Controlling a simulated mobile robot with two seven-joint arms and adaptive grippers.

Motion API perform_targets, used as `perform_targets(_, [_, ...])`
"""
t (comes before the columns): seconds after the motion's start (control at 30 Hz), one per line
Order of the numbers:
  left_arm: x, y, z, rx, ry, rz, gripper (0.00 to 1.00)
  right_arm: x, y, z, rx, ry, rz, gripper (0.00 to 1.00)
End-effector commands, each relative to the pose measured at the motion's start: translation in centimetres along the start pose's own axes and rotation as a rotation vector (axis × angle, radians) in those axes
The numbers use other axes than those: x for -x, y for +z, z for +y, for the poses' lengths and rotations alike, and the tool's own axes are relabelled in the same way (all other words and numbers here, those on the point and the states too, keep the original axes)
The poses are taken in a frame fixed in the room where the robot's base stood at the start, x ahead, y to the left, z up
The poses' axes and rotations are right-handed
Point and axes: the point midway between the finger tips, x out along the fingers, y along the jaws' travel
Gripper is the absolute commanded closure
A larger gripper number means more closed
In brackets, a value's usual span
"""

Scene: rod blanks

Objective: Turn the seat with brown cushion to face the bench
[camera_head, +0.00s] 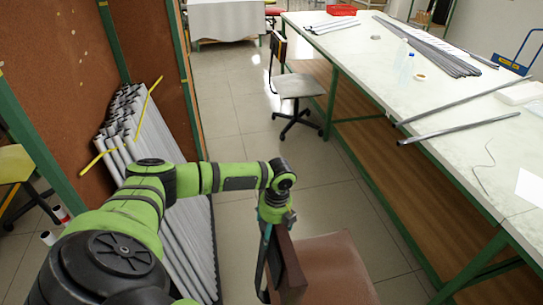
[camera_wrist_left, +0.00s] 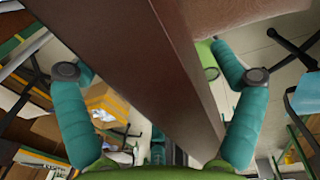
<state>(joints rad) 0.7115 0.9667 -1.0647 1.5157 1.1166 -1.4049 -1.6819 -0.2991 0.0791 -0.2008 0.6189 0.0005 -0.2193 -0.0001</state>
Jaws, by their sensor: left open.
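The seat with brown cushion (camera_head: 328,268) stands at the bottom centre, cut by the lower edge of the head view. Its dark brown backrest (camera_head: 287,262) is upright on the cushion's left side. My left gripper (camera_head: 273,222) points down at the top of this backrest. In the left wrist view the backrest (camera_wrist_left: 140,60) passes between the two spread teal fingers of the gripper (camera_wrist_left: 160,80), with gaps on both sides. The bench (camera_head: 440,150), white-topped with green legs, runs along the right. My right gripper is not in view.
A grey office chair (camera_head: 298,86) stands by the bench farther back. Grey rods (camera_head: 150,170) lean in a brown-panelled rack on the left. More rods (camera_head: 430,48) lie on the bench.

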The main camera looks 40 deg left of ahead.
Motion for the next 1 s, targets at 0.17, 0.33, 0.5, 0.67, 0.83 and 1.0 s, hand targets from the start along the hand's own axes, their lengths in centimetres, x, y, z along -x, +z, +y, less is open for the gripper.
perform_targets(0.17, [3.0, 0.1, -0.1, -0.001, -0.005, -0.005, 0.07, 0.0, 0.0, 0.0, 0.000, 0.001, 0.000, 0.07])
perform_targets(0.33, [6.7, 0.1, -0.1, -0.001, -0.004, -0.003, 0.07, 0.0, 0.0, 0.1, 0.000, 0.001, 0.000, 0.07])
perform_targets(0.5, [9.7, 0.1, 0.0, 0.000, -0.002, -0.002, 0.07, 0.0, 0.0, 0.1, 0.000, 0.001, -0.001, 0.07])
perform_targets(0.67, [11.2, 0.1, 0.0, 0.001, 0.000, -0.001, 0.07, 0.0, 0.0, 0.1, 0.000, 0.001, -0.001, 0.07])
perform_targets(0.83, [11.6, 0.0, 0.1, 0.000, 0.001, -0.001, 0.07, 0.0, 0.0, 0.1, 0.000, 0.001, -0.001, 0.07])
perform_targets(1.0, [11.5, 0.0, 0.1, 0.000, 0.001, -0.001, 0.07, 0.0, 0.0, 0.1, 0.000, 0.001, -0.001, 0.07])
